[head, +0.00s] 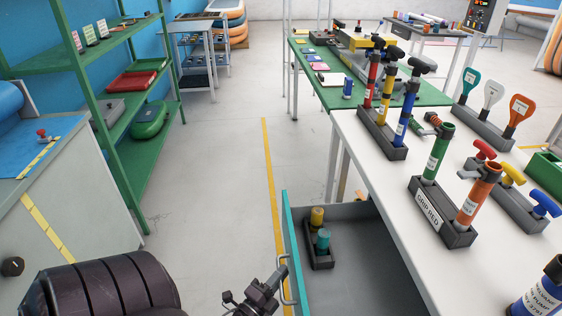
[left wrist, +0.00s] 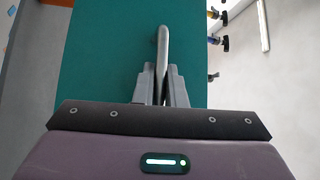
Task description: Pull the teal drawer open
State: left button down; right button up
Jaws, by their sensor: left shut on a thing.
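The teal drawer (head: 289,232) stands pulled out from under the white table, with its grey inside showing. Its teal front also fills the middle of the left wrist view (left wrist: 100,50). A metal bar handle (head: 284,280) is on that front, and it shows in the left wrist view (left wrist: 162,45) between the fingers. My left gripper (head: 277,284) is shut on the handle, and its fingers (left wrist: 160,85) lie on both sides of the bar. My right gripper is not in view.
In the drawer sits a dark holder (head: 319,258) with a yellow and a teal cylinder. The white table (head: 385,175) carries pump holders and tools above the drawer. A green shelf (head: 120,150) and a grey cabinet (head: 80,210) stand left. The floor between is clear.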

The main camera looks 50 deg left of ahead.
pick_arm(q)
jog(key=c, duration=1.5)
grip_release()
jog(key=s+d+f, duration=0.1)
jog(key=s, duration=0.6)
jog(key=shift+s+b, duration=0.35)
jog(key=shift+b, duration=0.05)
jog(key=shift+f, duration=0.2)
